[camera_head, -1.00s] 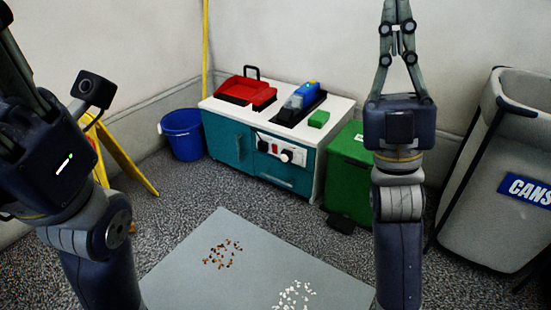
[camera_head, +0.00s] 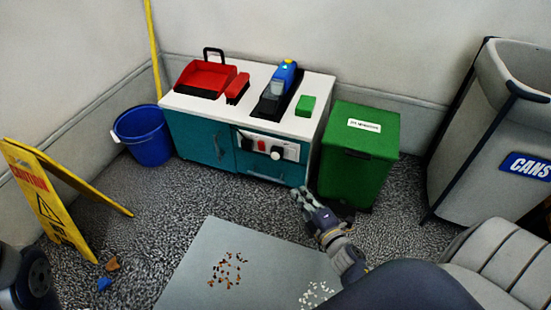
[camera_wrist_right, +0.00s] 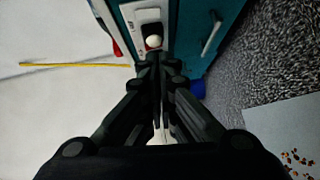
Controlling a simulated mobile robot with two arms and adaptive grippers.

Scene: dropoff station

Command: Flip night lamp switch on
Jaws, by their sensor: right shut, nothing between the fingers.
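A white panel (camera_head: 290,152) is on the front of the teal cabinet, with a small red switch (camera_head: 261,146) and a round white knob or lamp (camera_head: 276,153) on a dark patch. I cannot tell the switch's position. My right gripper (camera_head: 303,193) is low in front of the cabinet's right corner, below and right of the panel and apart from it. In the right wrist view, its shut, empty fingers (camera_wrist_right: 158,58) point towards the white round piece (camera_wrist_right: 153,41) on the panel (camera_wrist_right: 151,14). My left gripper is out of view.
A green bin (camera_head: 358,160) stands right of the teal cabinet (camera_head: 203,142). A blue bucket (camera_head: 143,137) and yellow caution sign (camera_head: 48,200) are on the left. A grey mat (camera_head: 200,270) with scattered bits lies in front. A cans bin (camera_head: 475,160) stands at the right.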

